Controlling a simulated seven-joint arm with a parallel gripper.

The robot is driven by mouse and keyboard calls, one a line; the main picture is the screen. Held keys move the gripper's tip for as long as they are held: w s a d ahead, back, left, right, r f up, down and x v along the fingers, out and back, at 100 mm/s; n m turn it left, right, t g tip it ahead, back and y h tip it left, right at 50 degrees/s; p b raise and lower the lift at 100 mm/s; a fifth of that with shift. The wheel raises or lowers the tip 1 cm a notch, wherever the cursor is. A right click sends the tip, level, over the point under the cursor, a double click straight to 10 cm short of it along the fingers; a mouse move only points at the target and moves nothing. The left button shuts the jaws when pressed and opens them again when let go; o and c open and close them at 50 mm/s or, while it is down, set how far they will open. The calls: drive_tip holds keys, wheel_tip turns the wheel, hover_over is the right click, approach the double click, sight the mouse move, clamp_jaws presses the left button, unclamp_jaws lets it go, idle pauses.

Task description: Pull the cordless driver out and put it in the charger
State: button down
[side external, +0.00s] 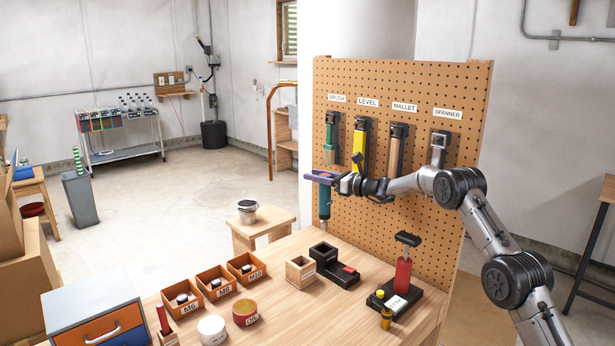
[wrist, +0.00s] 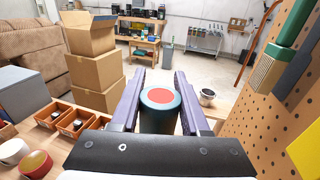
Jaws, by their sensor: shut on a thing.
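My gripper (side external: 322,178) has purple fingers and is shut on the teal cordless driver (side external: 324,200). The driver hangs upright with its grey shaft down, in the air beside the pegboard and above the back of the bench. In the wrist view, its round red end cap (wrist: 160,97) faces the camera between the two fingers (wrist: 159,100). A black block with a square socket and a low step with a red patch, apparently the charger (side external: 335,266), stands on the bench below and apart from the driver.
A small wooden box (side external: 300,272) stands left of the black block. A red tool (side external: 402,276) stands on a black base at right. The pegboard (side external: 400,170) holds several labelled tools. Bins (side external: 214,284) and round tins (side external: 245,313) occupy the left bench.

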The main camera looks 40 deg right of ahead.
drive_tip(key=shift+r, duration=0.15)
drive_tip(key=shift+f, duration=2.85)
wheel_tip(320, 180, down, 8)
idle(3.1)
drive_tip(key=shift+c, duration=1.6)
unclamp_jaws()
drive_tip(key=shift+f, duration=0.2)
